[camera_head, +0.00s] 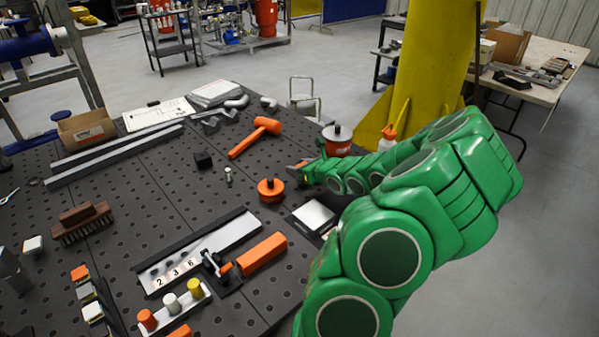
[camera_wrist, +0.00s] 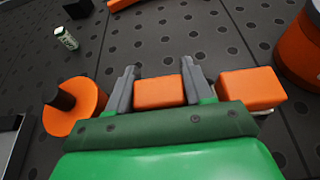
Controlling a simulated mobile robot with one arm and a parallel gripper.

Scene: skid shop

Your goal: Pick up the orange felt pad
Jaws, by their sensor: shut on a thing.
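The orange felt pad (camera_wrist: 158,92) is a small orange block between the two grey fingers of my gripper (camera_wrist: 159,72) in the wrist view. The fingers are shut on its sides. A second orange block (camera_wrist: 252,88) lies just right of the right finger, with a pale edge under it. In the head view my gripper (camera_head: 300,171) is small, low over the black perforated table, and partly covered by my green arm. The held pad is hard to make out there.
An orange disc with a black knob (camera_head: 270,190) sits close by on the left; it also shows in the wrist view (camera_wrist: 88,100). An orange pot (camera_head: 337,140) stands behind. An orange mallet (camera_head: 255,138), a small vial (camera_head: 228,174) and a black cube (camera_head: 203,160) lie farther left.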

